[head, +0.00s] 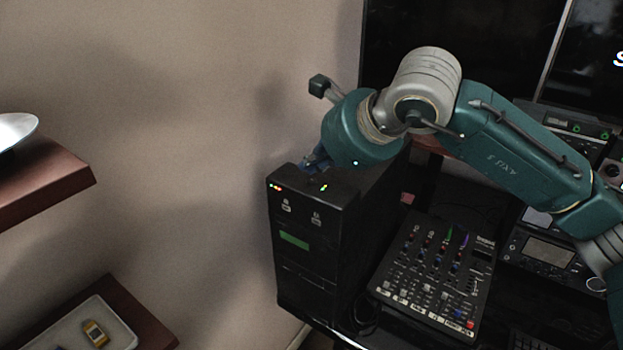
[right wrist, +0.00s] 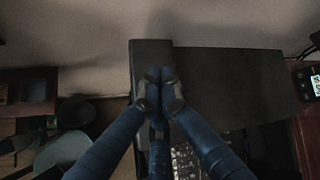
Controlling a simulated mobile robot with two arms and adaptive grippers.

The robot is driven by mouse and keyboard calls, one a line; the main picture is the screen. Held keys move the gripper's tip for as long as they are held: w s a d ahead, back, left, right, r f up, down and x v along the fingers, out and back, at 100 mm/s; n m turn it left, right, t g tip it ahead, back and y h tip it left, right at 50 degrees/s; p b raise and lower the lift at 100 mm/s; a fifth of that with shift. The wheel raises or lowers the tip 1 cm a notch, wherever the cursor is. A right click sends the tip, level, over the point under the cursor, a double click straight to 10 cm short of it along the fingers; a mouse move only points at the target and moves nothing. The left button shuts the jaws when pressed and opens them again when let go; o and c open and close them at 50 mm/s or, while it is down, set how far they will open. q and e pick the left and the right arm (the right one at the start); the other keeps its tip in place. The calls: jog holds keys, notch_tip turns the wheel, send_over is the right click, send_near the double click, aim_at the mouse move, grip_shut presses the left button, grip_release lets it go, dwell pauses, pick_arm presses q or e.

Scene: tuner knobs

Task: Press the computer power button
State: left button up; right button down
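The computer (head: 305,260) is a black tower standing against the wall in the head view. Small coloured lights show along its top front edge, with two small marked spots and a green panel on its front. I cannot tell for sure which detail is the power button. My right gripper (head: 318,160) is at the top of the tower, mostly hidden behind my own wrist. In the right wrist view its blue fingers (right wrist: 159,88) come together, shut with nothing visible between them, over the computer's dark top (right wrist: 150,58). Whether they touch it is unclear. My left gripper is not in view.
An audio mixer (head: 433,275) with knobs and sliders sits right of the tower. Other electronic gear (head: 545,250) stands further right, below a dark screen (head: 480,45). Wooden shelves (head: 50,180) are at the left. The wall area left of the tower is free.

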aim_at(313, 183)
jog(key=shift+r+p, duration=1.05)
jog(key=shift+r, duration=1.5)
